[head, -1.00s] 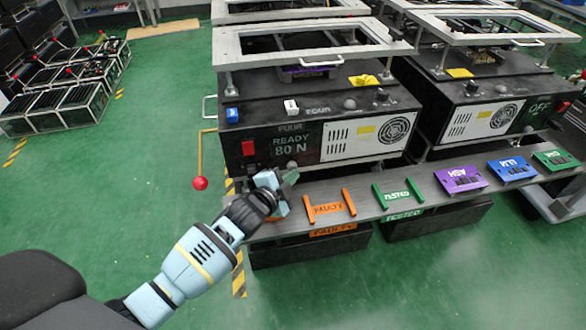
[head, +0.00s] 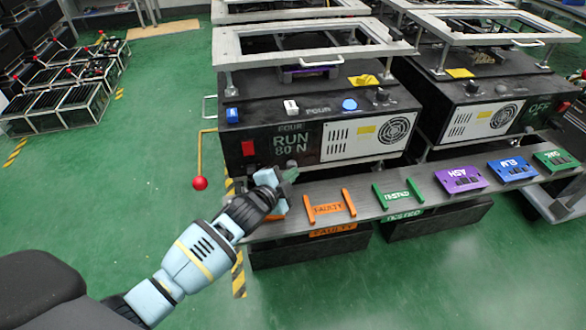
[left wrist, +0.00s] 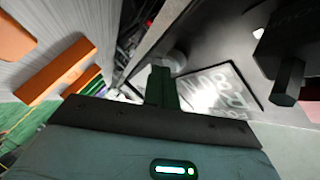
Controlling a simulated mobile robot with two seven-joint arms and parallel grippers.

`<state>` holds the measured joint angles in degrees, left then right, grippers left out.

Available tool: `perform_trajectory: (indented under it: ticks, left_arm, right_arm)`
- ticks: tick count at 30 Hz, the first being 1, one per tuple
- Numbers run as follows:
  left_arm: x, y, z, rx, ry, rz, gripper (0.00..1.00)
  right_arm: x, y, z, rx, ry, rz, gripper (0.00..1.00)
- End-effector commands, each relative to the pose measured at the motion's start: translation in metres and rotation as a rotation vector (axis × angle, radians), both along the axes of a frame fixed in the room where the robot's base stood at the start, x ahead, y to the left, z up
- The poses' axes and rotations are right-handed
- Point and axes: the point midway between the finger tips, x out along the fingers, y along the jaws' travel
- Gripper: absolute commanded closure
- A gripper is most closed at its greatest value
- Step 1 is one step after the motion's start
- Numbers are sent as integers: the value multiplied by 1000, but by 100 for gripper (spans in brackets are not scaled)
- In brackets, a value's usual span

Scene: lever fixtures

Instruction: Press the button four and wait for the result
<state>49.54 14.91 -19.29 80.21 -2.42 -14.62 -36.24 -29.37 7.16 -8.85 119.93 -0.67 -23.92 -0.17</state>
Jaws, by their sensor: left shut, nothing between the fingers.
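The fixture labelled FOUR (head: 318,112) stands in the middle of the head view. Its display (head: 290,145) reads RUN 80 N, and a round lamp (head: 349,104) on its top is lit blue. A small round grey button (head: 291,163) sits low on its front, right of a red switch (head: 248,148). It also shows in the left wrist view (left wrist: 176,59). My left gripper (head: 290,174) is shut and empty. Its green fingertips (left wrist: 161,75) are right at the button; I cannot tell whether they touch it. My right gripper is not in view.
A grey shelf in front holds an orange FAULTY rack (head: 329,209), a green TESTED rack (head: 398,194) and purple, blue and green boxes. A lever with a red ball (head: 200,183) sticks out left. A second fixture (head: 490,105) reads OFF.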

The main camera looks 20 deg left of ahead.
Motion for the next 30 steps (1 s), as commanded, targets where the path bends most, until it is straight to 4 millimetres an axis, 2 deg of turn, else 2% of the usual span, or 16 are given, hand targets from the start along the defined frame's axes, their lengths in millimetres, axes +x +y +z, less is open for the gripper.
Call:
perform_trajectory:
  ticks: [13,23,30]
  left_arm:
    - [-14,-9,1,-1,-1,1,100]
    - [-16,-10,0,0,0,0,100]
    - [-29,-20,2,-2,-1,-1,100]
  right_arm:
    - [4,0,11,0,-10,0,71]
    - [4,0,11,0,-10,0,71]
    - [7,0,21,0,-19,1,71]
